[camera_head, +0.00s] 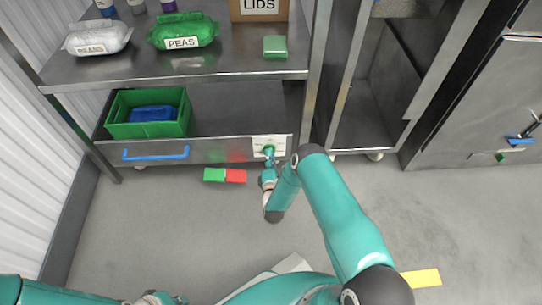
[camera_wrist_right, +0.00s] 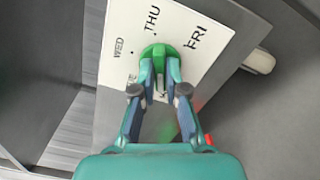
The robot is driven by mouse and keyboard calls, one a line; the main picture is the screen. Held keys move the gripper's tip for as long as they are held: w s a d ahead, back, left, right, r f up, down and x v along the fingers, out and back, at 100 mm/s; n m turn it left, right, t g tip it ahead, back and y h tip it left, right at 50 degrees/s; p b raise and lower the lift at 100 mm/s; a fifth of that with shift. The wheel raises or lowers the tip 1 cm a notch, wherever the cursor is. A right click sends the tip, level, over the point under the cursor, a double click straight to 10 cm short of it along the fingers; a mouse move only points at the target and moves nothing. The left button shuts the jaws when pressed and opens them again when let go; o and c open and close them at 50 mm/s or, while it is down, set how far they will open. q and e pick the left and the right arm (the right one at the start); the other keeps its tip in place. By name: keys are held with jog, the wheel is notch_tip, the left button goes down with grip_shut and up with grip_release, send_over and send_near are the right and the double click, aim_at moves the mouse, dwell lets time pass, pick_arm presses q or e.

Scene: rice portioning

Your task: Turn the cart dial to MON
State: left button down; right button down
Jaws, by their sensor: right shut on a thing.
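The cart dial is a green knob (camera_wrist_right: 160,52) on a white plate (camera_wrist_right: 190,18), at the right end of the cart's lower front panel. In the wrist view the labels WED, THU and FRI are readable, and other lettering is partly covered by my fingers. I cannot see MON or tell which day the knob points to. My right gripper (camera_wrist_right: 160,72) is shut on the knob, one finger on each side. In the head view the plate (camera_head: 279,142) shows with my right gripper (camera_head: 269,157) in front of it.
The metal cart (camera_head: 240,66) holds a bag of peas (camera_head: 184,29), a white labelled bag (camera_head: 97,37), a green block (camera_head: 275,46) and a LIDS box (camera_head: 259,9). A green crate (camera_head: 118,128) sits below, above a blue handle (camera_head: 155,154). Green and red floor pads (camera_head: 214,175) lie in front.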

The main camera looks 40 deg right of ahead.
jog(key=shift+s+a+f+n, duration=0.2)
jog(key=shift+f+n, duration=0.15)
jog(key=shift+n, duration=0.25)
jog(key=c, duration=1.2)
grip_release()
jog(key=shift+w+d+r, duration=0.1)
jog(key=shift+r, duration=0.05)
jog(key=v, duration=0.7)
jog(key=shift+s, duration=0.25)
